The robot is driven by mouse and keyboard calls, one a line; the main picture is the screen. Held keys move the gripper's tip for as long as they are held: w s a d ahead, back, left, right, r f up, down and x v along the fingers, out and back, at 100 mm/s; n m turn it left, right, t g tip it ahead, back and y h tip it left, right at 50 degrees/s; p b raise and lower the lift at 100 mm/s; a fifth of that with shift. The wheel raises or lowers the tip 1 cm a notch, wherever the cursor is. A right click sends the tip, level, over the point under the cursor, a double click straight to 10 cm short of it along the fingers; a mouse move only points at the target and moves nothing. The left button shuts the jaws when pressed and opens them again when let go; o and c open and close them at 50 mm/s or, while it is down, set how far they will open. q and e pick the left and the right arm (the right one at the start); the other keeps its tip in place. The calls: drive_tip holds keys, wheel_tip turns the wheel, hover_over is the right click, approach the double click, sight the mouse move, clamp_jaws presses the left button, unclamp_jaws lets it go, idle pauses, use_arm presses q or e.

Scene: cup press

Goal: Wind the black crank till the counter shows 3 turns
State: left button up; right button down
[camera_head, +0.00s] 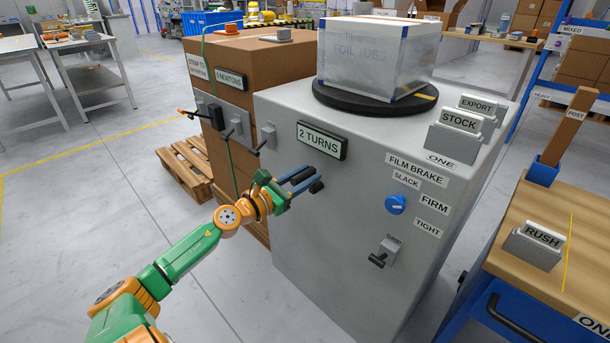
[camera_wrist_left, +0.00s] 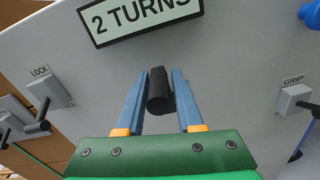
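The counter plate (camera_head: 323,141) on the front of the grey cabinet (camera_head: 300,250) reads 2 TURNS. It also shows in the left wrist view (camera_wrist_left: 137,18). The black crank (camera_head: 316,187) is just below the counter, partly hidden by my left gripper (camera_head: 314,174). In the left wrist view, the crank's black handle (camera_wrist_left: 158,92) lies between the two blue fingers of the left gripper (camera_wrist_left: 160,74). My right gripper is not in view.
A wrapped carton (camera_head: 372,60) stands on the black turntable (camera_head: 370,97). A blue knob (camera_head: 395,204) and the GRIP lever (camera_head: 383,252) are to the right of the crank. The LOCK lever (camera_wrist_left: 46,97) is to its left. Stacked brown cartons (camera_head: 262,70) stand left of the cabinet.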

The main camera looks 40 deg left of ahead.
use_arm(q)
drive_tip(key=shift+o, duration=1.1)
drive_tip(key=s, duration=0.7)
drive_tip(key=shift+a, duration=0.3)
